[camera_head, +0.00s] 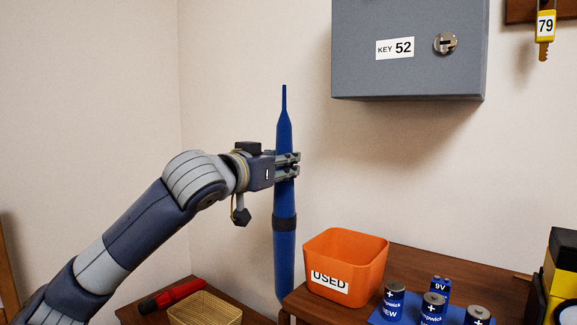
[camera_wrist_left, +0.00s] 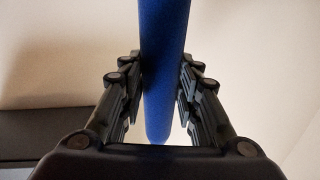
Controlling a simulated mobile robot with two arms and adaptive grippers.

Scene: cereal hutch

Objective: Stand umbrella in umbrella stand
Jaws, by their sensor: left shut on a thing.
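A blue closed umbrella (camera_head: 284,240) hangs upright in the head view, with a thin tip at its top and a dark band round its lower half. My left gripper (camera_head: 287,165) is shut on its upper part. The umbrella also fills the middle of the left wrist view (camera_wrist_left: 163,70), between the two fingers (camera_wrist_left: 162,95). No umbrella stand can be made out in these views. My right gripper is not in view.
An orange bin marked USED (camera_head: 345,262) stands on the wooden table (camera_head: 415,263), right of the umbrella, near several batteries (camera_head: 433,305). A grey key box (camera_head: 408,75) hangs on the wall.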

